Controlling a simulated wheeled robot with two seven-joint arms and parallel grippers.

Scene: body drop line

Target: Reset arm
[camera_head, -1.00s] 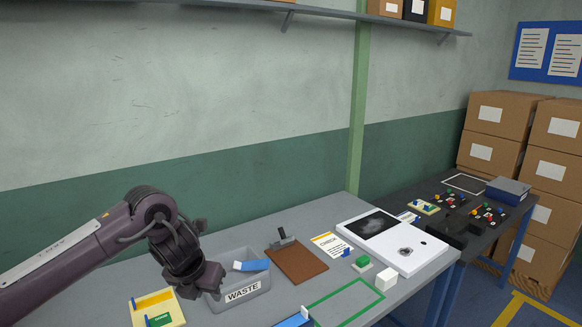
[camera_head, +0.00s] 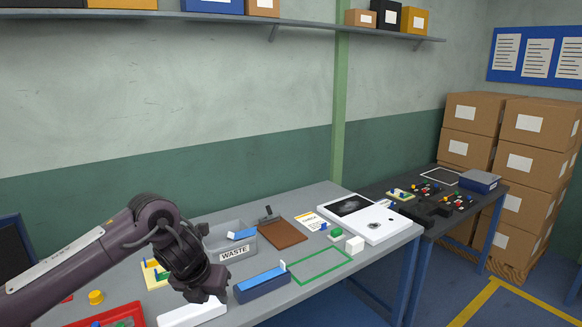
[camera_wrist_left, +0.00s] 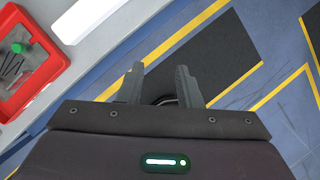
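My left gripper (camera_head: 207,290) hangs at the front of the grey table in the head view, above a white piece near the front edge. In the left wrist view its two fingers (camera_wrist_left: 160,85) stand apart with nothing between them, over the blue floor with yellow lines. My right arm and gripper are in neither view.
The grey table (camera_head: 345,260) holds a WASTE bin (camera_head: 232,254), a blue box (camera_head: 262,284), a green outlined frame (camera_head: 320,265), a brown clipboard (camera_head: 284,234) and a white panel (camera_head: 378,222). A red tray (camera_head: 130,312) lies at the front left, and it also shows in the left wrist view (camera_wrist_left: 45,75). Cartons (camera_head: 465,150) stand at right.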

